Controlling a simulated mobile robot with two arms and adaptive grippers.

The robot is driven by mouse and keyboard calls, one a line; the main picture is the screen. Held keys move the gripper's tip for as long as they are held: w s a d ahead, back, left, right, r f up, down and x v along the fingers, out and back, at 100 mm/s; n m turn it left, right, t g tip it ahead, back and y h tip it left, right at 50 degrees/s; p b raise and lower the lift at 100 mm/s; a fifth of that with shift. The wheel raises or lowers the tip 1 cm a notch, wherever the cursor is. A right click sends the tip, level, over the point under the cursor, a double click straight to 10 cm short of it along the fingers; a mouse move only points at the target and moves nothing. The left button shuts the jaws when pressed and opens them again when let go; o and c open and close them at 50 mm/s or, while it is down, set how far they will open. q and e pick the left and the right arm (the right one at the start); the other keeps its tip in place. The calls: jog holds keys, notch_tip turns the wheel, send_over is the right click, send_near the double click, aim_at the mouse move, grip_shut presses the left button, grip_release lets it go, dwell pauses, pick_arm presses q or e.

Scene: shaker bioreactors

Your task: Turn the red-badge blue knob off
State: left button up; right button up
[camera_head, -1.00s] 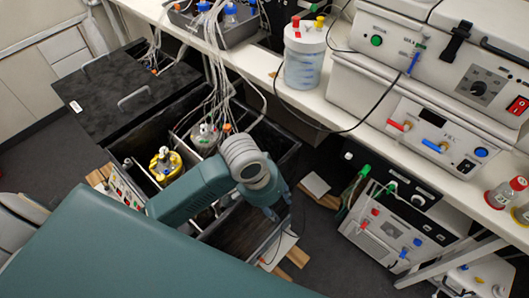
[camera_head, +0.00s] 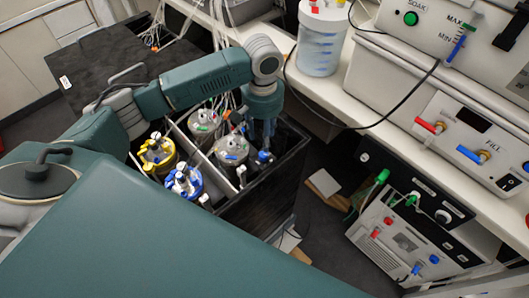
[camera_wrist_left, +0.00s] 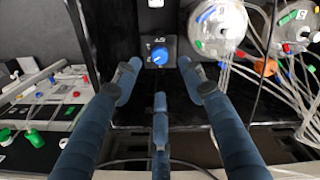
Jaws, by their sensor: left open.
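A blue knob (camera_wrist_left: 160,55) on a small dark plate shows in the left wrist view, just beyond my fingertips, with small white marks beside it. A blue knob also shows in the head view (camera_head: 264,156) at the right end of the black box (camera_head: 262,203), below my gripper. I cannot make out a red badge on either. My left gripper (camera_wrist_left: 160,88) is open and empty, its fingers spread short of the knob and apart from it. In the head view the gripper (camera_head: 262,130) points down over the box's right part. My right gripper is not in view.
The box holds a yellow-topped vessel (camera_head: 157,152), a blue-topped vessel (camera_head: 184,182) and grey-lidded vessels (camera_head: 232,149) with tubes, close to my arm. The white bench (camera_head: 345,102) edges the right side. A control unit (camera_head: 400,245) stands on the floor at right.

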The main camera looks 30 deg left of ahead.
aim_at(263, 154)
pick_arm(q)
notch_tip(263, 154, down, 9)
jog(key=shift+f, duration=0.1)
dwell(0.3)
jog(key=shift+p, duration=0.3)
grip_shut()
